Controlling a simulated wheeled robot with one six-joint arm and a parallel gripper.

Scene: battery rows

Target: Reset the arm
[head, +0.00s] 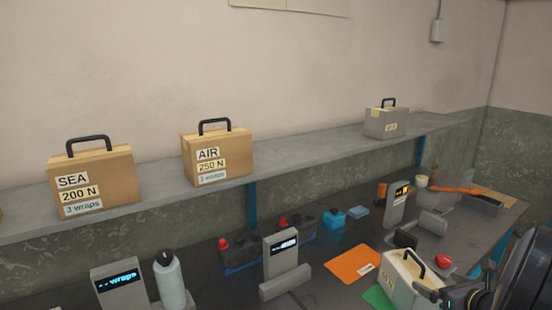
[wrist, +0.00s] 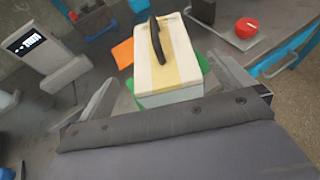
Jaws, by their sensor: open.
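My gripper (wrist: 166,70) is open, its two grey fingers apart in the wrist view. A cream case with a yellow band and a dark handle (wrist: 170,50) shows between and beyond the fingers; I cannot tell how near they are to it. In the head view the case (head: 408,284) stands upright on the bench at the lower right, on a green mat (head: 377,298). My gripper (head: 437,294) is at the case's right there, partly cut off by the frame edge. The case does not appear held.
A shelf (head: 300,158) along the wall bears a SEA case (head: 92,180), an AIR case (head: 217,155) and a grey case (head: 387,121). On the bench are an orange mat (head: 350,262), display stands (head: 281,255), a bottle (head: 170,280) and a red button (head: 443,262).

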